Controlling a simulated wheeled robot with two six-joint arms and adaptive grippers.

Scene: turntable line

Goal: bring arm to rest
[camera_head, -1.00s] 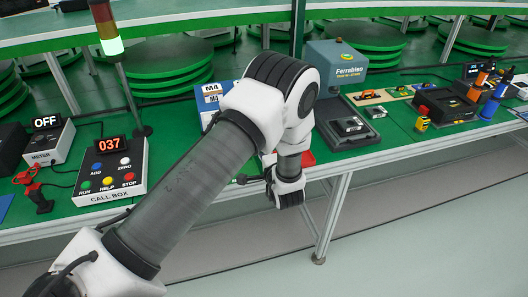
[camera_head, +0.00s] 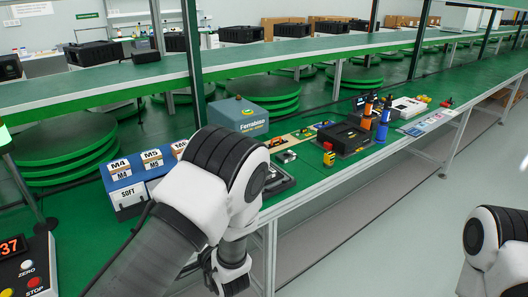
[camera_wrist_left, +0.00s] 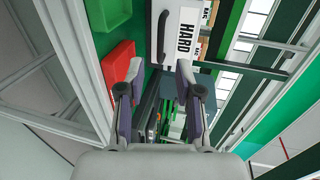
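My left arm (camera_head: 200,210) reaches in from the lower left in the head view, its wrist bent down at the table's front edge. The fingers of my left gripper are hidden or out of the frame there. In the left wrist view my left gripper (camera_wrist_left: 157,88) shows two fingers spread apart, with nothing seen between them. Part of my right arm (camera_head: 490,245) shows at the lower right of the head view, over the floor. My right gripper is not in view.
The green bench (camera_head: 345,172) holds a blue-grey Ferrobiso machine (camera_head: 238,117), a blue rack (camera_head: 128,182) labelled M4 and M5, and a black tray (camera_head: 343,137). In the wrist view, a red bin (camera_wrist_left: 118,65) and a HARD-labelled case (camera_wrist_left: 165,35) are close by. The right floor is clear.

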